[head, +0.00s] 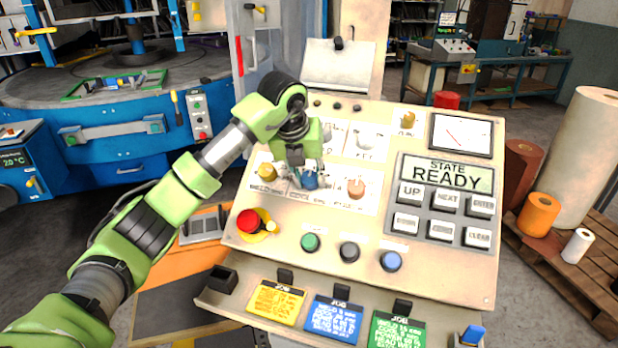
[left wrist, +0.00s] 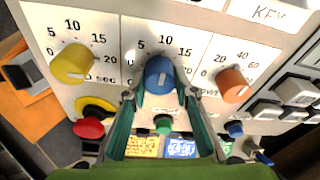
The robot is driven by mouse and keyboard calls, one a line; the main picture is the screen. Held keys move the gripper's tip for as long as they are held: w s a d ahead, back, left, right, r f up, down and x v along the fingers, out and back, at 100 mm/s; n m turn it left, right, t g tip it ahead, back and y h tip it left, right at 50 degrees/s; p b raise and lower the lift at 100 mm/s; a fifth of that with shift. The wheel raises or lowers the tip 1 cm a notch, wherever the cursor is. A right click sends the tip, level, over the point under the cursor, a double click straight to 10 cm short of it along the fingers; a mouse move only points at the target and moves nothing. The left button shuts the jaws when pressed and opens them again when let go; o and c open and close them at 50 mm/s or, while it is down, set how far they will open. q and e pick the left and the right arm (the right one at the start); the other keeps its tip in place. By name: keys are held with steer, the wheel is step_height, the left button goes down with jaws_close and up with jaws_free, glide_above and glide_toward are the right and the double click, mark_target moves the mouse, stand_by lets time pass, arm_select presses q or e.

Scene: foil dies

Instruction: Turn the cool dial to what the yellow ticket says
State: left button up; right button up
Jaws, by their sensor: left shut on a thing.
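My left gripper (head: 308,178) reaches down to the control panel and is shut on the blue dial (head: 311,181), the middle one in its row. In the left wrist view the fingers (left wrist: 160,90) hold the blue dial (left wrist: 160,75) from both sides. Its white mark points roughly up, near the 10 on a scale reading 5, 10, 15. The dial's printed name is too small or covered to read. The yellow ticket (head: 277,302) sits in the holder rail below the panel; its small writing is not clearly legible. My right gripper is out of view.
A yellow dial (head: 266,171) is left of the blue one, an orange dial (head: 356,187) right. A red stop button (head: 249,221) is below left. Blue (head: 332,318) and green (head: 397,332) tickets stand beside the yellow one. The screen (head: 446,173) reads STATE READY.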

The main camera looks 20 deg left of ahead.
arm_select(q)
steer(key=shift+m, duration=0.3)
steer(key=m+b, duration=0.1)
steer(key=m, duration=0.2)
steer(key=shift+y, duration=0.4)
steer(key=shift+r+m+y+b, duration=0.1)
steer(key=shift+m+y+b, duration=0.4)
steer(key=shift+m, duration=1.8)
steer(key=o, duration=1.1)
steer(key=v, duration=1.2)
steer(key=shift+s, duration=0.1)
